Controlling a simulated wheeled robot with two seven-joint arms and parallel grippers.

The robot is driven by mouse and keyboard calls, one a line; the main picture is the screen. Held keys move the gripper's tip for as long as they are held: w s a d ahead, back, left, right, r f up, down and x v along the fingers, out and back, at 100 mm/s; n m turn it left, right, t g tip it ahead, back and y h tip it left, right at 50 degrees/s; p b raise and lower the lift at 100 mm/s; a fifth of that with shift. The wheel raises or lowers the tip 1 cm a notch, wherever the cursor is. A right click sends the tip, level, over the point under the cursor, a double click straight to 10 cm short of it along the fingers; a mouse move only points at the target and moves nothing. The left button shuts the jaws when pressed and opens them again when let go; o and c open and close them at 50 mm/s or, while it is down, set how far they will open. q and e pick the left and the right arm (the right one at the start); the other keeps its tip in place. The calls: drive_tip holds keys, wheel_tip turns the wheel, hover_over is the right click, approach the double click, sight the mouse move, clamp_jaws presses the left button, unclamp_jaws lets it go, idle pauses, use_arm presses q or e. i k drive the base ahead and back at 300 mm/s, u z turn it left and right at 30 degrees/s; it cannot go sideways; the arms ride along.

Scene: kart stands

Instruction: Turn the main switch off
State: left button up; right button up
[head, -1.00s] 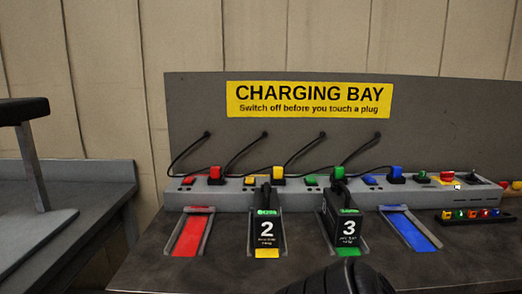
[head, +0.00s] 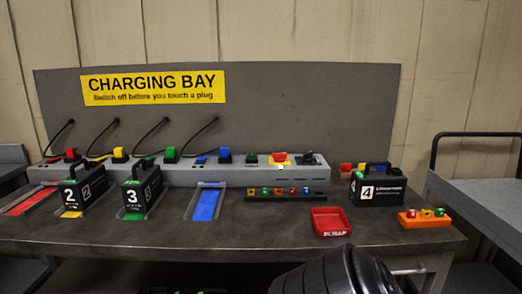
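A grey power strip (head: 235,174) runs along the back of the bench under the yellow "CHARGING BAY" sign (head: 153,88). At its right end is a red knob on a yellow plate (head: 279,158), and beside it a black switch (head: 308,158). I cannot tell from here which of these is the main switch or how it is set. Coloured plugs, red (head: 71,155), yellow (head: 119,155), green (head: 170,155) and blue (head: 224,155), stand in the strip. Neither gripper is in view. A dark ribbed part of my arm shows at the bottom.
Battery 2 (head: 85,191) and battery 3 (head: 143,190) stand on yellow and green bays. The red (head: 28,201) and blue (head: 205,204) bays are empty. A rack of small coloured pieces (head: 286,197), red scrap tray (head: 329,222), battery 4 (head: 378,190) and orange block (head: 424,220) stand right.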

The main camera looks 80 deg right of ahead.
sight(278, 158)
drive_tip(key=k, duration=0.3)
drive_tip(key=z, duration=1.05)
